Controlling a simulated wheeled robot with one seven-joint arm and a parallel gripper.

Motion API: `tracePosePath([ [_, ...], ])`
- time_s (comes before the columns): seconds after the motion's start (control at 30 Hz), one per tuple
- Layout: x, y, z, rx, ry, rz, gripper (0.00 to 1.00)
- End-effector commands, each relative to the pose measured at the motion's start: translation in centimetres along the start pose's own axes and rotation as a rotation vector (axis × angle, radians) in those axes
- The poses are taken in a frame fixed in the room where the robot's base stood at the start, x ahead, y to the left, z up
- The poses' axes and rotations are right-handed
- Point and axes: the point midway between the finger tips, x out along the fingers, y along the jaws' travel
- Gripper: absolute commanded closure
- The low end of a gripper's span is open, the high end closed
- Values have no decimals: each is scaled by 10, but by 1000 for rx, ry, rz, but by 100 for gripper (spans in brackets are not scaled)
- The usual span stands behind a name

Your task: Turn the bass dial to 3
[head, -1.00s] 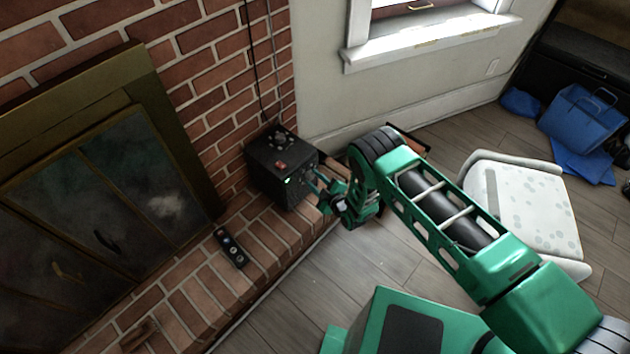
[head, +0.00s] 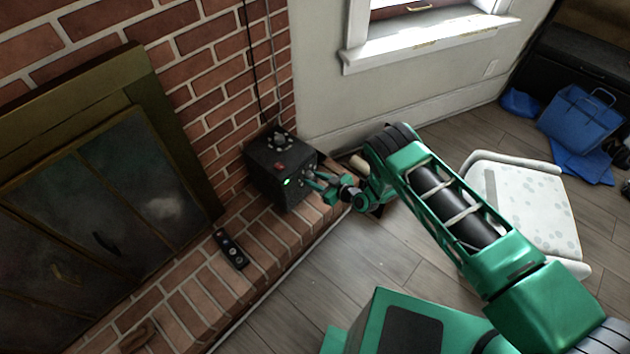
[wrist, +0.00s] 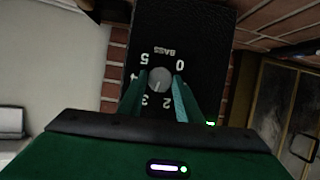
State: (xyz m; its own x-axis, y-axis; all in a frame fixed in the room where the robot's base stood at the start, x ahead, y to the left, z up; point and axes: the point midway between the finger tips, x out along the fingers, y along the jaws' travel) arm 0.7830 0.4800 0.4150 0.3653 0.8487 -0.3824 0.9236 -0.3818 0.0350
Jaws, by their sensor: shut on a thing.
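The black speaker box (head: 272,178) stands on the brick hearth by the wall. Its bass dial (wrist: 160,78), a small grey knob, shows in the wrist view on the black panel. The BASS label and the numbers appear upside down, with 0 and 5 above and 2 and 3 below. A faint mark on the knob seems to point down, between 2 and 3. My gripper (wrist: 159,84) is shut on the knob, one finger on each side. The right finger covers where 1 would be. In the head view my gripper (head: 311,180) reaches the box's right face; the dial is hidden there.
A dark remote (head: 230,249) lies on the brick hearth (head: 200,283), left of my arm. The fireplace doors (head: 90,215) are at the left. A white patterned seat (head: 525,205) stands on the floor at right. Cables run up the wall behind the speaker.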

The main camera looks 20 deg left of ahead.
Motion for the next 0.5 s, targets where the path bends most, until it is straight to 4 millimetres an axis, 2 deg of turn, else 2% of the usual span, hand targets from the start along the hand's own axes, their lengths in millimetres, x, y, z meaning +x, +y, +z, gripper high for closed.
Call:
tracePosePath([
  [0.2, 0, 3, 1, 126, 0, -50, 91],
  [0.5, 0, 4, 1, 212, -1, -86, 91],
])
